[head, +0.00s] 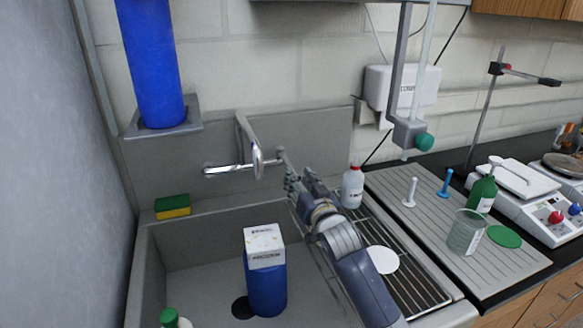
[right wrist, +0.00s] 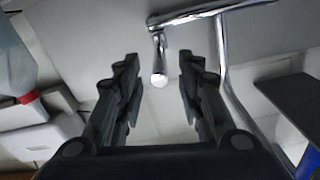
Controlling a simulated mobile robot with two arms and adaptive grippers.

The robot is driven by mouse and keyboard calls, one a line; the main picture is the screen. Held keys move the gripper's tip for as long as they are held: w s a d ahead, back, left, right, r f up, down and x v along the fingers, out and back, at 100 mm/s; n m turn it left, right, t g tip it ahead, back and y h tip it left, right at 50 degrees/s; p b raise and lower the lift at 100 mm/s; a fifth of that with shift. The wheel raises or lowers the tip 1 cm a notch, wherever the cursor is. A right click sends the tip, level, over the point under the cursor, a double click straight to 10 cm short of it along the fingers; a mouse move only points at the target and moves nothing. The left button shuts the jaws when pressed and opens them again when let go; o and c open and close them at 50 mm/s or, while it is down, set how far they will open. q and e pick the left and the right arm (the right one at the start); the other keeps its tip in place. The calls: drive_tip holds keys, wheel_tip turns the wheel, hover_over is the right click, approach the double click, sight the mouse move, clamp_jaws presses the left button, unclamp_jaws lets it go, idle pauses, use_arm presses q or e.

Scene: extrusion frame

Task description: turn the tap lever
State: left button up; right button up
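The chrome tap (head: 228,169) is on the grey back wall of the sink, with its curved spout rising in the middle. Its short lever (head: 281,156) is at the right end of the tap body. My right gripper (head: 297,178) is just below and to the right of the lever. In the right wrist view my right gripper (right wrist: 159,68) is open, and the lever (right wrist: 159,79) with its rounded end appears between the two fingers. I cannot tell whether either finger touches it. The spout (right wrist: 221,50) is right of the fingers there. My left gripper is not in view.
A sponge (head: 172,206) lies on the left rim. A white bottle (head: 353,187) stands right of my gripper, by the drain rack (head: 417,287). A blue cylinder (head: 150,65) is at upper left.

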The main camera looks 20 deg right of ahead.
sight(292, 166)
drive_tip(key=w, duration=0.4)
drive_tip(key=shift+w+a, duration=0.1)
drive_tip(key=shift+w, duration=0.2)
drive_tip(key=shift+w+p, duration=0.35)
drive_tip(key=shift+w, duration=0.35)
clamp_jaws()
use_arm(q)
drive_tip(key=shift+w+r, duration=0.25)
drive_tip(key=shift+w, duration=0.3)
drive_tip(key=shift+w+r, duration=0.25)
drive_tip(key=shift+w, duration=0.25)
